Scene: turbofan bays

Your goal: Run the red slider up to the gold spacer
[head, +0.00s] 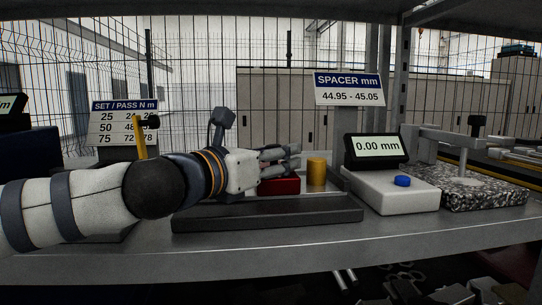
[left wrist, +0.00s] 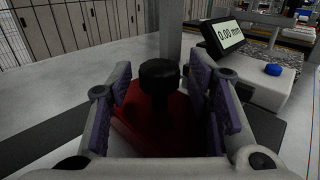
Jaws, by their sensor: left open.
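The red slider (head: 280,186) sits on the dark rail (head: 270,215), just left of the upright gold spacer (head: 316,172) in the head view. A narrow gap seems to show between them. My left gripper (head: 281,158) is over the slider. In the left wrist view, the red slider (left wrist: 150,125) and its black knob (left wrist: 159,77) lie between the spread fingers of my left gripper (left wrist: 160,92), with space beside the knob. The gold spacer cannot be made out in the wrist view. My right gripper is not in view.
A white gauge base with a blue button (head: 402,181) and a display (head: 376,146) reading 0.00 mm stands right of the rail. A speckled stone block (head: 480,193) is further right. A spacer sign (head: 349,88) reads 44.95 - 45.05. The shelf's front strip is clear.

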